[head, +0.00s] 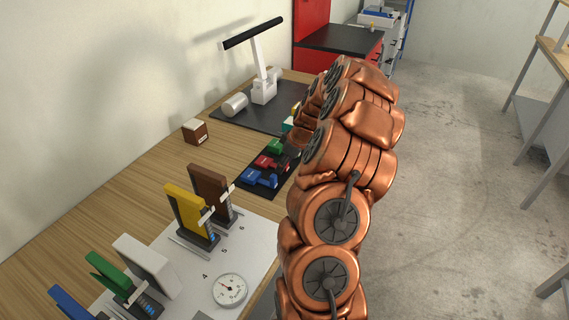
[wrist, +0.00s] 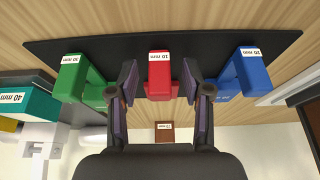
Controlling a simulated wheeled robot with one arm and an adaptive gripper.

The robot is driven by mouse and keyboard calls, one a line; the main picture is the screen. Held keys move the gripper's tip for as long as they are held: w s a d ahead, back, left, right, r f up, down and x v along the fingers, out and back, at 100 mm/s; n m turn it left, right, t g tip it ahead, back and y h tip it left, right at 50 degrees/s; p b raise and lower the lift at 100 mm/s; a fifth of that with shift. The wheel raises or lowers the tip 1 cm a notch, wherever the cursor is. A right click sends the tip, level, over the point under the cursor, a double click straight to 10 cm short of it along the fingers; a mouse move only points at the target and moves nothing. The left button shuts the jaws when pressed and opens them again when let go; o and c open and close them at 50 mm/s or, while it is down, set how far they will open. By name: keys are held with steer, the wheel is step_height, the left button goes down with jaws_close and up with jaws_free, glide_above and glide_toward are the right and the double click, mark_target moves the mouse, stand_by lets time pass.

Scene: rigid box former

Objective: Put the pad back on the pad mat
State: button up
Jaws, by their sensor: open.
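A dark mat (wrist: 225,44), likely the pad mat, lies on the wooden bench and also shows in the head view (head: 250,187). On it are a green block (wrist: 76,78), a red block (wrist: 159,80) and a blue block (wrist: 247,72), each with a white millimetre label. I cannot tell for sure which piece is the pad. My gripper (wrist: 161,82) is open, with one finger on each side of the red block and gaps showing. Whether the red block rests fully on the mat is unclear. In the head view my arm hides the gripper.
A teal block (wrist: 28,103) labelled 40 mm stands by a white fixture (wrist: 45,135). A brown-and-white block (head: 195,131) sits near the wall. A white board (head: 185,262) carries upright coloured plates and a dial gauge (head: 230,290).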

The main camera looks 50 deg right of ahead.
steer(key=v, duration=1.2)
